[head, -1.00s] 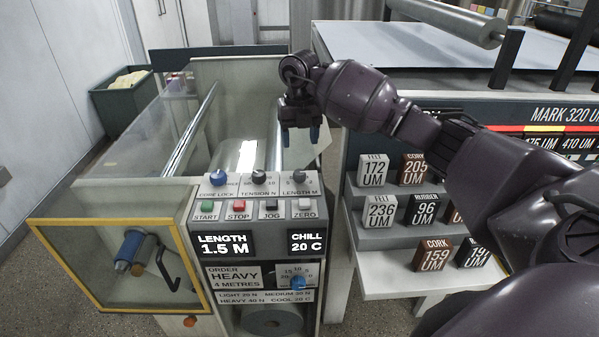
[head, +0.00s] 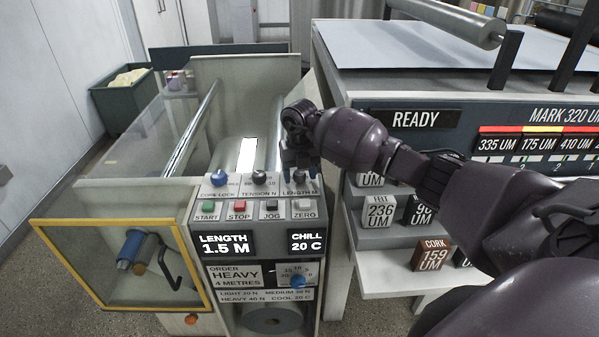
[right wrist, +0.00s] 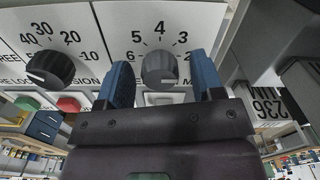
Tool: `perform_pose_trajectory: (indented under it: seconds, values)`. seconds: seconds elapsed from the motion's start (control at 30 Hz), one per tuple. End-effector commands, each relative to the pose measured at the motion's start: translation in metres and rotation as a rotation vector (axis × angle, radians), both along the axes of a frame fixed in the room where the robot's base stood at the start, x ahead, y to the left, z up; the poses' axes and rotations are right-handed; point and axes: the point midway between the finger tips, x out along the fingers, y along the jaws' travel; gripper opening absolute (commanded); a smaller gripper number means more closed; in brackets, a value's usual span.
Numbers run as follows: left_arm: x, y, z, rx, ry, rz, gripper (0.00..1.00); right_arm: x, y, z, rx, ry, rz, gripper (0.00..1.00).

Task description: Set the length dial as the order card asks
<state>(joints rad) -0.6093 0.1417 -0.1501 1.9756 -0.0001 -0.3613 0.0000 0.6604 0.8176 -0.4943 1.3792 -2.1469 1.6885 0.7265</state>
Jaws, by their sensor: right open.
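The grey length dial (right wrist: 160,70) sits on the machine's sloped panel, with the numbers 3, 4, 5 and 6 printed around its top; I cannot clearly read its pointer. My right gripper (head: 300,164) is open, its blue fingertips on either side of the dial in the right wrist view, apart from it. In the head view the gripper mostly hides the dial. The order card (head: 236,276) reads HEAVY, 4 METRES. The length display (head: 224,244) reads 1.5 M. My left gripper is not in view.
The tension knob (head: 260,177) and blue core lock knob (head: 219,178) stand left of the dial. START, STOP, JOG and ZERO buttons (head: 304,207) lie just below. At right are a shelf of labelled blocks (head: 380,212) and a bench with a READY display (head: 415,119).

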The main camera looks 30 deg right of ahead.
Motion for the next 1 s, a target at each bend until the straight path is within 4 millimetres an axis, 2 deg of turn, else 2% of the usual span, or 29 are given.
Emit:
perform_pose_trajectory:
  seconds: [0.17,0.4,0.5,0.77,1.0]
  values:
    - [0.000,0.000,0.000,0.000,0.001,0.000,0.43,0.000,0.000,0.000,0.000,0.000,0.000,0.60]
    - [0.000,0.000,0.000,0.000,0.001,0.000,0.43,0.000,0.000,0.000,0.000,0.000,0.000,0.23]
    - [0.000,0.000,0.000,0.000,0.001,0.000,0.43,0.000,0.000,0.000,0.000,0.000,0.000,0.12]
    - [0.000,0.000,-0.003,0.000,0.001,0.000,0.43,0.000,0.000,0.000,-0.001,-0.001,0.033,0.12]
    - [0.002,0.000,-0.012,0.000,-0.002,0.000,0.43,0.000,-0.001,-0.001,-0.003,-0.001,0.162,0.12]
